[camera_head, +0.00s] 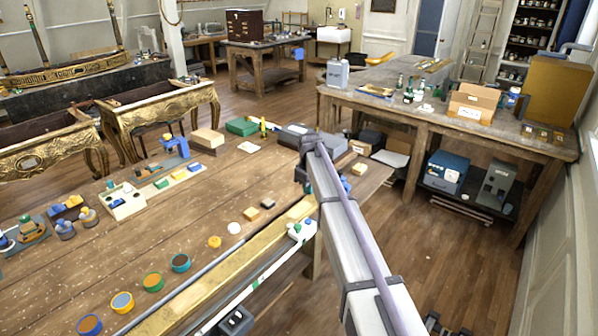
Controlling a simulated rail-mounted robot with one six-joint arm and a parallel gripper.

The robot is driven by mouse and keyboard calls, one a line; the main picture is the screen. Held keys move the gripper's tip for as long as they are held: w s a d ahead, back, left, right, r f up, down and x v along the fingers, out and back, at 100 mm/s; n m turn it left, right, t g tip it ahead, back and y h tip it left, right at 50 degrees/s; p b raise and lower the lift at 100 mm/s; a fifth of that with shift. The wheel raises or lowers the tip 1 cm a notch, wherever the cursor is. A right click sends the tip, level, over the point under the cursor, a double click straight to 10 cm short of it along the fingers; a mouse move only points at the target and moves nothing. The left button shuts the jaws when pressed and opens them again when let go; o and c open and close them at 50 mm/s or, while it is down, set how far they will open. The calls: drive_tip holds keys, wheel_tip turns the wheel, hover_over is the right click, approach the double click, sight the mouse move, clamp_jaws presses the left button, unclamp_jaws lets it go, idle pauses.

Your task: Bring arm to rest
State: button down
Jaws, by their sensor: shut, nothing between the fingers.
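My arm reaches up from the bottom right of the head view, over the right end of the long wooden workbench (165,240). My gripper (301,182) is the small dark end of the arm, above the bench's far right corner. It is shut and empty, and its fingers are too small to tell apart. No object is held. My arm hides part of the bench edge and the floor behind it.
Bowls (122,302), a white tray (123,201), a blue device (176,147) and small blocks (267,202) stand on the bench. A second workbench (450,115) with a cardboard box (477,104) stands behind. Right of my arm the wooden floor (465,245) is mostly clear.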

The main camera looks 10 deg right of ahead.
drive_tip(key=s+f+m+b, duration=0.2)
drive_tip(key=s, duration=1.1)
drive_tip(key=s+f+m+b, duration=0.3)
drive_tip(key=s, duration=1)
drive_tip(key=s+f+m+b, duration=0.2)
drive_tip(key=s+f+b, duration=0.1)
drive_tip(key=s, duration=1.1)
drive_tip(key=shift+m, duration=0.4)
